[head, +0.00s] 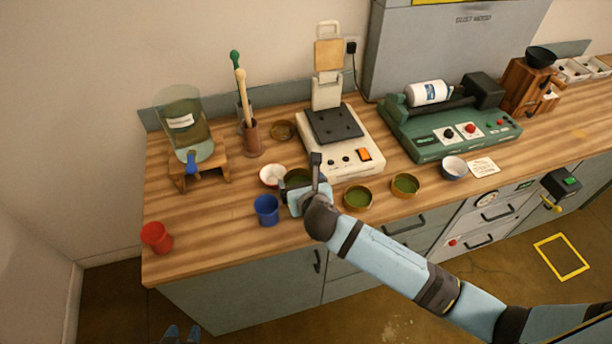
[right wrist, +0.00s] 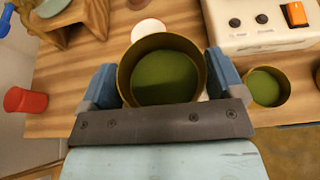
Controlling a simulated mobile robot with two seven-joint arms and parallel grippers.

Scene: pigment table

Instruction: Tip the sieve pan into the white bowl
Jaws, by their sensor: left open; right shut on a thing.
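My right gripper (head: 303,192) is shut on a round brass sieve pan (head: 297,176) with green powder in it. In the right wrist view the pan (right wrist: 163,77) sits between the two blue fingers and looks roughly level. The white bowl (head: 272,175) stands on the worktop just left of the held pan. In the right wrist view the bowl (right wrist: 148,28) shows just beyond the pan's far rim, partly hidden by it. My left gripper (head: 182,333) is open at the bottom edge of the head view, low in front of the counter and away from the bowl.
A blue cup (head: 266,210) stands close to my right gripper, and a red cup (head: 156,237) near the left front edge. Two brass pans with green contents (head: 358,197) (head: 405,184) are to the right. A white hotplate device (head: 343,150) stands behind.

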